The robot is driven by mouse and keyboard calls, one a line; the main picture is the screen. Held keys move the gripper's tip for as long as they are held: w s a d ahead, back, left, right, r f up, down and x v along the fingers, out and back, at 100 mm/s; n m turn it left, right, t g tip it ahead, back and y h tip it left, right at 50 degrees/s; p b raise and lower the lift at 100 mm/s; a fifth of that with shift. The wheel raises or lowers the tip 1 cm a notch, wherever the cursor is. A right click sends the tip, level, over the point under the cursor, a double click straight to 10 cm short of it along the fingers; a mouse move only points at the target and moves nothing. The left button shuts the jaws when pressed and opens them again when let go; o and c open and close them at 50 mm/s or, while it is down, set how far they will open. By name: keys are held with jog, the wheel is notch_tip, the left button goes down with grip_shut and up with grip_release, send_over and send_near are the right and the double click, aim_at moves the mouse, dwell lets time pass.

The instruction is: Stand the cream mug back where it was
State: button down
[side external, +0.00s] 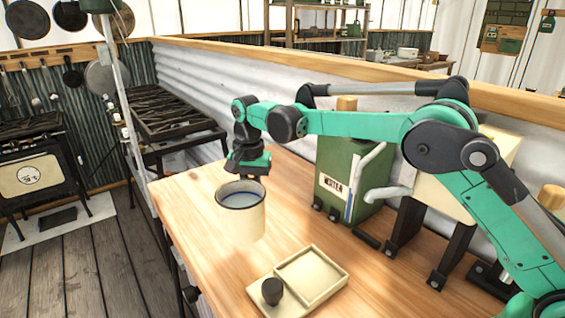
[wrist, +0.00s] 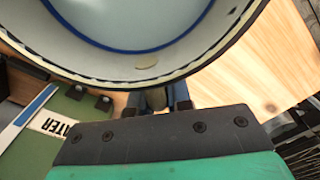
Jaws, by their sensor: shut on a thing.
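The cream mug (side external: 240,222) is upright at the left part of the wooden table (side external: 190,200) in the side view. It has a dark rim and a pale blue inside. My gripper (side external: 246,174) is at the mug's far side, shut on it near the rim. In the wrist view the mug (wrist: 150,30) fills the top, its rim close above my gripper (wrist: 155,98). The fingertips are mostly hidden by the mug. I cannot tell for sure whether its base touches the table.
A cream tray (side external: 325,292) with a small dark cup (side external: 272,291) is at the table's front, right of the mug. A green water box (side external: 345,175) stands behind, right of my gripper. A corrugated wall (side external: 260,90) runs along the back. Bare wood lies left of the mug.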

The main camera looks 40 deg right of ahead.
jog(key=shift+f, duration=2.25)
jog(key=shift+f, duration=1.3)
grip_release()
dwell(0.4)
jog(key=shift+r, duration=0.15)
dwell(0.7)
jog(key=shift+r, duration=4.35)
jog(key=shift+r, duration=2.85)
